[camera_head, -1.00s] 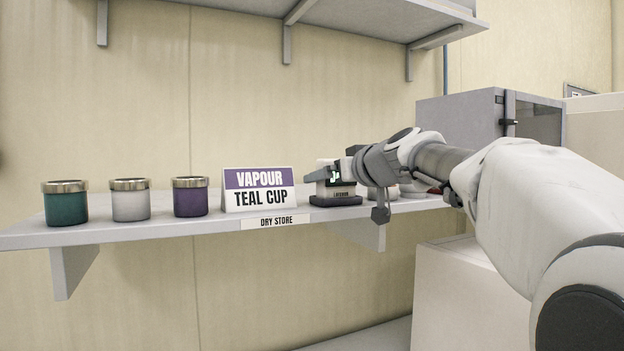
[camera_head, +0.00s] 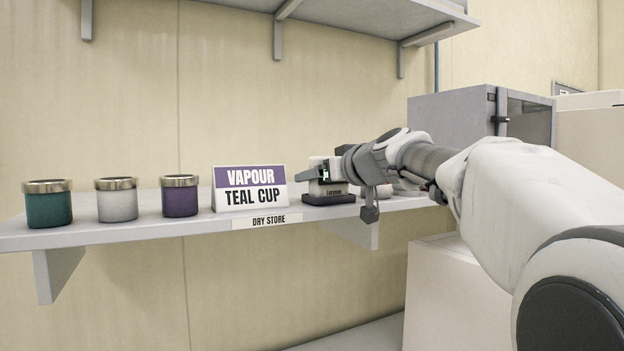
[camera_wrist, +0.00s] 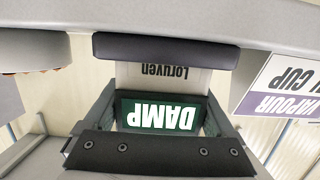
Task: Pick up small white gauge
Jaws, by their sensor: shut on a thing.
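The small white gauge (camera_head: 327,189) has a dark base and stands upright at the shelf's front, right of the sign. Its base appears to be on the shelf; a slight gap cannot be ruled out. In the wrist view the gauge (camera_wrist: 165,78) appears upside down, with the label "Loruven" and a dark green display reading "DAMP". My gripper (camera_head: 322,172) is shut on the gauge's upper part, with a finger on each side, as the wrist view also shows. My gripper hides part of the gauge in the head view.
The shelf (camera_head: 110,232) also holds a teal cup (camera_head: 48,206), a white cup (camera_head: 117,202), a purple cup (camera_head: 180,197) and a "VAPOUR TEAL CUP" sign (camera_head: 249,188). Pale items behind my wrist are partly hidden. An upper shelf (camera_head: 350,18) hangs above. A grey cabinet (camera_head: 450,118) stands right.

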